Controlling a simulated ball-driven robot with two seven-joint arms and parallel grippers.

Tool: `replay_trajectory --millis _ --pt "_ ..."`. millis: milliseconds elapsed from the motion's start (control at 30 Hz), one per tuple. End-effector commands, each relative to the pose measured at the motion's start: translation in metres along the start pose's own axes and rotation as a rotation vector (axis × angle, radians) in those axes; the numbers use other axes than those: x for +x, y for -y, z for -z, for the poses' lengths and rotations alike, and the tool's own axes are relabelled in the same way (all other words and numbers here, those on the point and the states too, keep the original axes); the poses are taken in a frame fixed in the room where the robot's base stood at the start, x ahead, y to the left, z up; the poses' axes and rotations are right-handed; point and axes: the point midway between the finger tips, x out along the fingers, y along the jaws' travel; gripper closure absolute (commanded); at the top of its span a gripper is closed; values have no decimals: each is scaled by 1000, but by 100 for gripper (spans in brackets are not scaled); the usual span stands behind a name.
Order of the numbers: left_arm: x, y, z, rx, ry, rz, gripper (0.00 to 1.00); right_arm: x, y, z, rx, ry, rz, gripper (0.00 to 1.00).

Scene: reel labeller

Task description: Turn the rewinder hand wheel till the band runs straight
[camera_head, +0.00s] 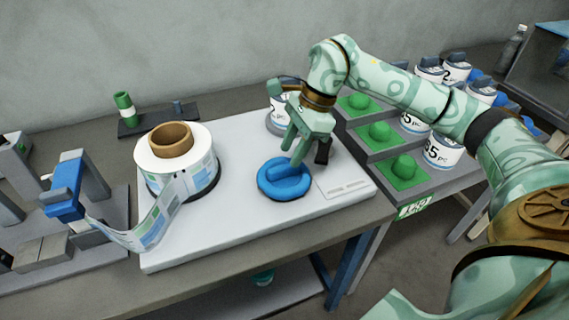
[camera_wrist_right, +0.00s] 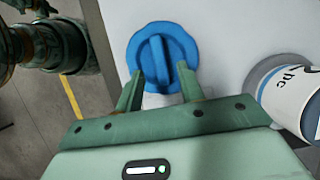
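The blue hand wheel (camera_head: 270,185) lies flat on the white top of the rewinder (camera_head: 235,222). It has a raised grip bar across it, and it also shows in the right wrist view (camera_wrist_right: 185,40). My right gripper (camera_head: 299,160) is over the wheel. In the wrist view its two fingers (camera_wrist_right: 160,78) are spread, one on each side of the bar, with gaps visible; whether they touch the wheel I cannot tell. The label reel (camera_head: 200,178) stands on the left of the rewinder. The printed band (camera_head: 150,225) runs slanting from it, down and left. My left gripper is not in view.
A white container (camera_head: 276,122) stands close behind my right gripper. Stepped trays with green domed pieces (camera_head: 405,168) and several labelled tubs (camera_head: 440,153) stand to the right. A blue and grey device (camera_head: 65,190) is at the band's left end. The rewinder's front is clear.

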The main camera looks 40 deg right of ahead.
Motion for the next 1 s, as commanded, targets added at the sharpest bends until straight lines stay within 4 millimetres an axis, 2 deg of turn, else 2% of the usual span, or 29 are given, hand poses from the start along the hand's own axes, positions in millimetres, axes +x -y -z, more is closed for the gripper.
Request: replay_trajectory --millis 33,200,567,600,733,1000 --pt "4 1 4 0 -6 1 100 12 0 0 0 1 -4 62" --pt "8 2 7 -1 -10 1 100 34 0 0 0 1 -2 62" --pt "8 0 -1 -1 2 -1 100 40 0 -1 0 1 1 62" --pt "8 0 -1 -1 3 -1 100 40 0 -1 0 1 1 65" --pt "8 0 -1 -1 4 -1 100 40 0 0 0 1 1 100" --pt "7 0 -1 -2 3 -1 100 39 0 0 8 1 5 100"
